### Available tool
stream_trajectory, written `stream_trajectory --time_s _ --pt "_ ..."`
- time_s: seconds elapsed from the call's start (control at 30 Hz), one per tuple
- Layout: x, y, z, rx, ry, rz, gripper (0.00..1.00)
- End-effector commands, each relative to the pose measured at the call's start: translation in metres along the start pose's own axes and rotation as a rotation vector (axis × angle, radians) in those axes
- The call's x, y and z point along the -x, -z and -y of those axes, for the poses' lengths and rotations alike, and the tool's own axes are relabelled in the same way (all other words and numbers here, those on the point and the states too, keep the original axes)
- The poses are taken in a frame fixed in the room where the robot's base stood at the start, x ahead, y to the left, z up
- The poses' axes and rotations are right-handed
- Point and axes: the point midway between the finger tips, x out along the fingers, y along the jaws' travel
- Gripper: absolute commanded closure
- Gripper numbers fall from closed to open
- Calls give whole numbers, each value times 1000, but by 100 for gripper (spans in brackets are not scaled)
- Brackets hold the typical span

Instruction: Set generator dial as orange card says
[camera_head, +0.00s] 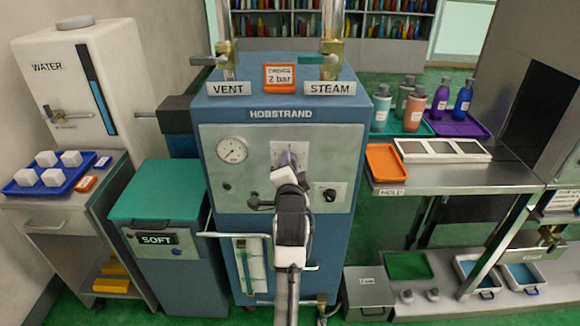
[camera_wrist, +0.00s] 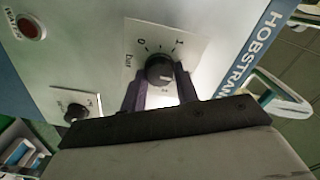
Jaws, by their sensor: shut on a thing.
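The blue generator (camera_head: 283,114) marked HOBSTRAND stands in the middle of the head view. An orange card (camera_head: 280,77) on its top reads "2 bar". My gripper (camera_head: 284,170) is at the front panel and covers much of the dial plate (camera_head: 278,150). In the wrist view the black round dial (camera_wrist: 160,69) sits between the two dark fingers of my gripper (camera_wrist: 160,88), which is shut on it. A 0 and a 1 show on the scale beside "bar". A light pointer mark is on the dial's lower side; its exact reading is unclear.
A pressure gauge (camera_head: 233,149) is left of the dial, and a second black knob (camera_head: 329,194) is right of it. VENT (camera_head: 229,88) and STEAM (camera_head: 329,88) labels flank the card. A steel table (camera_head: 450,180) stands at right, a SOFT bin (camera_head: 155,239) at left.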

Motion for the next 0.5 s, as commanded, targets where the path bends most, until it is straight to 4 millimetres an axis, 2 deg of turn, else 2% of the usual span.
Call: stream_trajectory --time_s 0.27,0.3,0.43,0.5 --pt "0 0 0 0 -1 1 93" --pt "0 0 0 1 -1 1 65" --pt "0 0 0 1 -1 1 48" --pt "0 0 0 1 -1 1 48"
